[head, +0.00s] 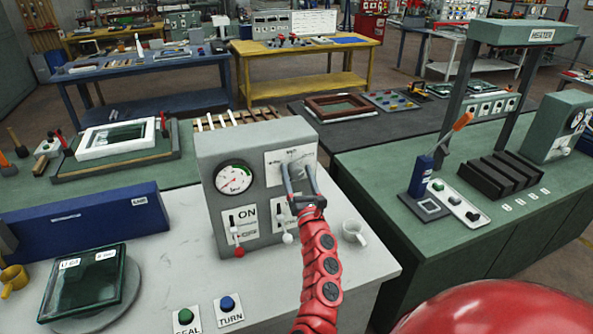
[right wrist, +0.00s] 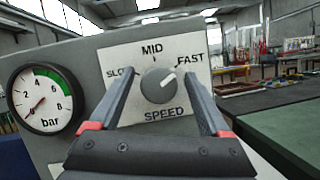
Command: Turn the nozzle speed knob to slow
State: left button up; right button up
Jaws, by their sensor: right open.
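The grey nozzle speed knob (right wrist: 158,86) sits on a white plate (right wrist: 125,55) marked SLOW, MID, FAST and SPEED. Its white pointer mark aims to the upper right, toward FAST. The plate also shows in the head view on the grey control box (head: 212,160), where my gripper partly hides the knob. My right gripper (head: 296,170) is open in front of the plate. In the right wrist view its two fingers (right wrist: 161,78) stand on either side of the knob, with a visible gap on each side. My left gripper is not in view.
A pressure gauge (head: 235,177) is left of the plate. A white mug (head: 355,233) stands right of the box. SEAL (head: 186,317) and TURN (head: 228,304) buttons are in front.

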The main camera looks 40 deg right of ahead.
jog(key=shift+w+d+r, duration=0.1)
jog(key=shift+w, duration=0.25)
grip_shut()
dwell(0.3)
